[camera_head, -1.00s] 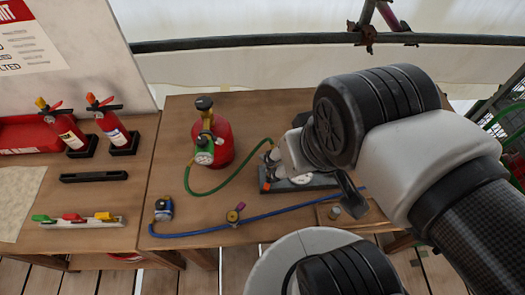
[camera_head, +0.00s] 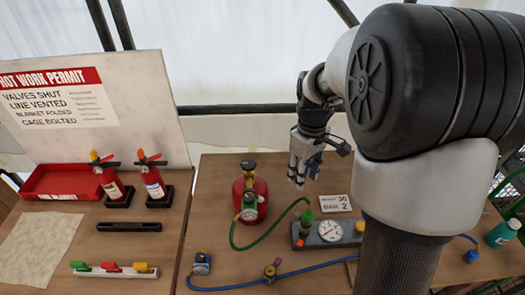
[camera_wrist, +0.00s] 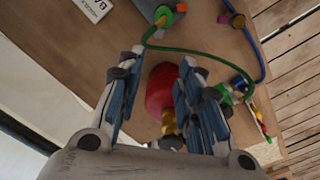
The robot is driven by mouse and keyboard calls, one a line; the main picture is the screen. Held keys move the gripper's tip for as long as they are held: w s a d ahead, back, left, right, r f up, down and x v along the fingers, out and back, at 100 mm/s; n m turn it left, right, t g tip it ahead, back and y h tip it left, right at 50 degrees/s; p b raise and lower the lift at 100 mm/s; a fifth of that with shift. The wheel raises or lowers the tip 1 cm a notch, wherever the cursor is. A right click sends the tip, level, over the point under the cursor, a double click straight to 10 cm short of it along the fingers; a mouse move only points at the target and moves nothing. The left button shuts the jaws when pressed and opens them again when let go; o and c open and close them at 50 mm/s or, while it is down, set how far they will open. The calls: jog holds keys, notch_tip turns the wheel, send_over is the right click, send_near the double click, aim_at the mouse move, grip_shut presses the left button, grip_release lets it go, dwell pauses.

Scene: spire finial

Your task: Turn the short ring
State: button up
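I cannot tell which part is the short ring; small coloured collars and knobs sit on the fittings. A red gas cylinder (camera_head: 246,195) with a brass valve stands upright on the table, with a green-bodied gauge regulator (camera_head: 250,208) on its front. A green hose (camera_head: 272,242) runs to a grey gauge block (camera_head: 326,236) with green, orange and yellow fittings.
A blue hose (camera_head: 235,287) with a purple-knobbed valve (camera_head: 272,269) crosses the table front. Two fire extinguishers (camera_head: 153,182), a red tray (camera_head: 65,181) and a permit board (camera_head: 85,105) are at left. My arm hides the right side.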

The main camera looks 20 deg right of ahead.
aim_at(297, 213)
notch_tip(297, 213, down, 18)
jog(key=b, duration=0.5)
jog(key=shift+w+d, duration=0.15)
jog(key=shift+c, duration=0.5)
grip_shut()
